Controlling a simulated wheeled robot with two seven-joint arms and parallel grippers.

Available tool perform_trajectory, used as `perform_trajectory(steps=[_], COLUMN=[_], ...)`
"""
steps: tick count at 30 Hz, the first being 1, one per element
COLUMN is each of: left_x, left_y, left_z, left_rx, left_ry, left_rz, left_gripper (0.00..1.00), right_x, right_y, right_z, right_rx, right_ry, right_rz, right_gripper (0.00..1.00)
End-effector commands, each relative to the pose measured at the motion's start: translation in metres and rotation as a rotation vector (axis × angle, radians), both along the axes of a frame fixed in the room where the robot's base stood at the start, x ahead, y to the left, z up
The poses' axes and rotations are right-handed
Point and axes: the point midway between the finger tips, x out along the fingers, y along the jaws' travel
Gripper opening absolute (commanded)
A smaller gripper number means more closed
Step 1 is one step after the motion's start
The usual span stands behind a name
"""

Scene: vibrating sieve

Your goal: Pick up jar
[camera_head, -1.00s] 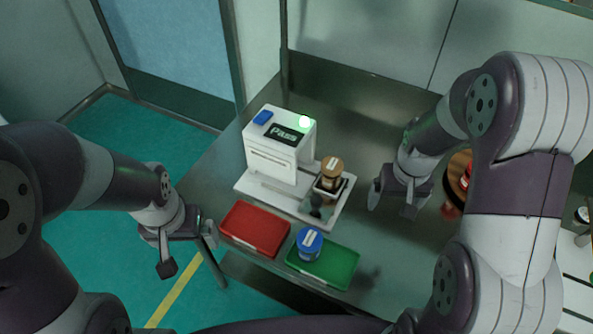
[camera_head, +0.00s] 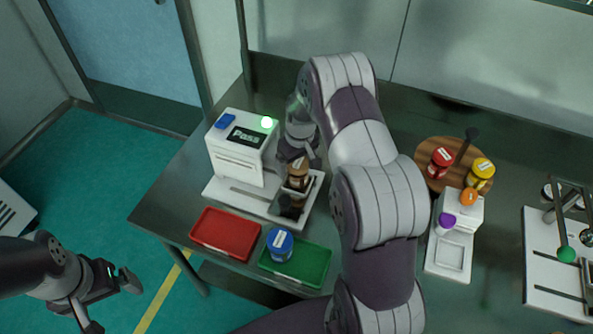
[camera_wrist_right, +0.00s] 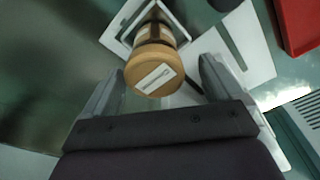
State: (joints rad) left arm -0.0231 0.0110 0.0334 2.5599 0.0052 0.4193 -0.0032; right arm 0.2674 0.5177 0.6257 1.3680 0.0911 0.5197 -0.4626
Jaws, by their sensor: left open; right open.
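A jar with a wooden-coloured lid and a white label (camera_head: 298,170) stands upright on the platform of the white machine. In the right wrist view the jar's lid (camera_wrist_right: 154,70) lies ahead of and between the fingers. My right gripper (camera_head: 299,155) is open at the jar, just behind it in the head view; in the right wrist view (camera_wrist_right: 160,85) its fingers flank the lid with gaps and do not grip it. My left gripper (camera_head: 112,302) is open and empty, off the table at the lower left.
The white machine (camera_head: 240,147) shows "Pass" and a green light. A red tray (camera_head: 225,233) and a green tray (camera_head: 313,262) lie in front, with a blue-lidded jar (camera_head: 280,244) on the green one. A round wooden stand (camera_head: 431,150) with jars and a small white device (camera_head: 447,255) are at the right.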

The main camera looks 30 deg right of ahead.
Motion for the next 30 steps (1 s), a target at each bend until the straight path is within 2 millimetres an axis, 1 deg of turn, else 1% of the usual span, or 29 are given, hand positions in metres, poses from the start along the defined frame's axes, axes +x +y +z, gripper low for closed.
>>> perform_trajectory(steps=[3, 6, 9, 14, 15, 17, 18, 20, 22, 23, 30], left_x=[0.0, 0.0, 0.0, 0.0, 0.0, 0.0, 0.0, 0.0, 0.0, 0.0, 0.0], left_y=[0.0, 0.0, 0.0, 0.0, 0.0, 0.0, 0.0, 0.0, 0.0, 0.0, 0.0], left_z=[0.009, 0.009, 0.01, 0.009, 0.009, 0.009, 0.009, 0.009, 0.009, 0.009, 0.008], left_rx=[0.0, 0.0, 0.0, 0.0, 0.0, 0.0, 0.0, 0.0, 0.0, 0.0, 0.0], left_ry=[0.0, 0.0, 0.0, 0.0, 0.0, 0.0, 0.0, 0.0, 0.0, 0.0, 0.0], left_rz=[0.0, 0.0, 0.0, 0.0, 0.0, 0.0, 0.0, 0.0, 0.0, 0.0, 0.0], left_gripper=[1.0, 1.0, 1.0, 1.0, 1.0, 1.0, 1.0, 1.0, 1.0, 1.0, 1.0], right_x=[-0.002, 0.0, 0.002, 0.002, 0.002, 0.002, 0.002, 0.002, 0.002, 0.002, 0.002], right_y=[-0.005, -0.005, -0.005, -0.005, -0.005, -0.005, -0.005, -0.005, -0.005, -0.005, -0.005], right_z=[-0.021, -0.038, -0.045, -0.046, -0.046, -0.046, -0.046, -0.046, -0.045, -0.045, -0.042], right_rx=[0.002, 0.002, 0.0, 0.0, 0.0, 0.0, 0.0, 0.0, 0.0, 0.0, 0.0], right_ry=[0.005, 0.003, 0.0, 0.0, 0.0, 0.0, 0.0, 0.0, 0.0, 0.0, -0.001], right_rz=[-0.002, -0.002, -0.001, -0.001, -0.001, -0.001, -0.001, -0.001, -0.001, -0.001, -0.001], right_gripper=[0.92, 0.92, 0.92, 0.92, 0.86, 0.66, 0.53, 0.34, 0.32, 0.27, 0.27])
